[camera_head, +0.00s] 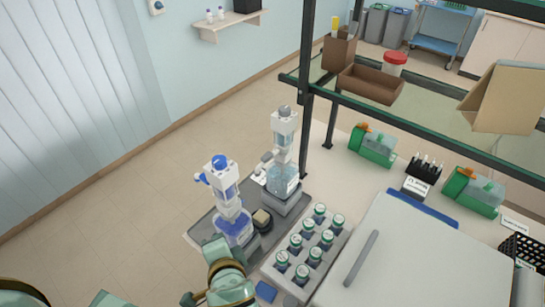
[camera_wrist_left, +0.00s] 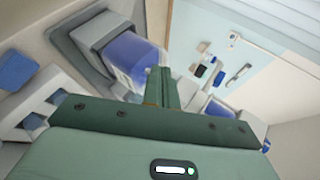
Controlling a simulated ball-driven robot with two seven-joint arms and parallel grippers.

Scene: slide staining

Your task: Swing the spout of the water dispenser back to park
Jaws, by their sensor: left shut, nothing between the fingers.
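Two bottle-top dispensers stand on the grey tray (camera_head: 205,232). The one with a grey cap and pale, clear liquid (camera_head: 284,150) stands at the back and looks like the water dispenser. Its pale spout (camera_head: 265,157) points left. The other, with a blue cap and deep blue liquid (camera_head: 228,205), stands nearer, with a blue-tipped part sticking out to the left. My left gripper (camera_head: 222,246) is low, in front of the blue dispenser. In the left wrist view its fingers (camera_wrist_left: 164,88) are shut and empty, with blue bottles around them. My right gripper is not in view.
A grey rack of green-ringed, capped vials (camera_head: 310,245) stands right of the tray. A small round dark item with a tan top (camera_head: 262,219) sits beside the blue dispenser. A black post and shelf frame (camera_head: 306,80) rises behind. A white box-like surface fills the right.

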